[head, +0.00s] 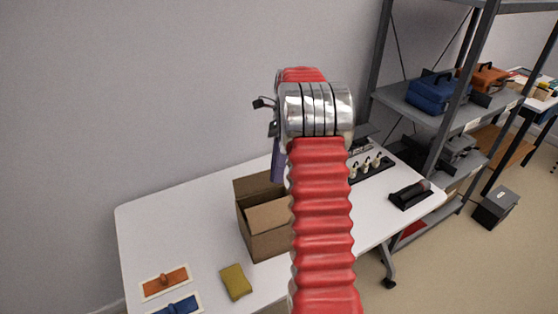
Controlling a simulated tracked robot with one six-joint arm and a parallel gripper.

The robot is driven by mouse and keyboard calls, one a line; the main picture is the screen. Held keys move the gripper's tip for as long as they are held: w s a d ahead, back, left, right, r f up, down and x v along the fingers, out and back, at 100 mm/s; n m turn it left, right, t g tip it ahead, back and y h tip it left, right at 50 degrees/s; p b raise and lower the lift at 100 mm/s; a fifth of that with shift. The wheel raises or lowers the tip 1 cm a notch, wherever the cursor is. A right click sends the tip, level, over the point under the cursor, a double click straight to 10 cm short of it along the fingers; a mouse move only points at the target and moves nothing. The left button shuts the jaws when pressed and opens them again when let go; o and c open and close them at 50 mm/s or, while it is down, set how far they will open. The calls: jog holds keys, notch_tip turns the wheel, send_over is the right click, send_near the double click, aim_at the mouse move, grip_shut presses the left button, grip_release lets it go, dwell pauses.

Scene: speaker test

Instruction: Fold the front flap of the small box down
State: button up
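A small open cardboard box (268,243) stands on the white table, left of my red arm. A lighter flap (268,215) shows along its near top edge; its exact tilt is hard to tell. A darker panel (258,186) rises at the back of the box. My arm hides the box's right side. My gripper is hidden behind the arm, so its fingers and their distance from the flap do not show. A dark bluish piece (279,162) shows beside the arm above the box; I cannot tell what it is.
Right of my arm are a black rack (374,171) with pale pieces and a black holder (410,195). Grey shelving (404,103) stands at the right.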

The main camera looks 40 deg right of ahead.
jog(key=shift+v, duration=1.55)
jog(key=shift+c, duration=0.6)
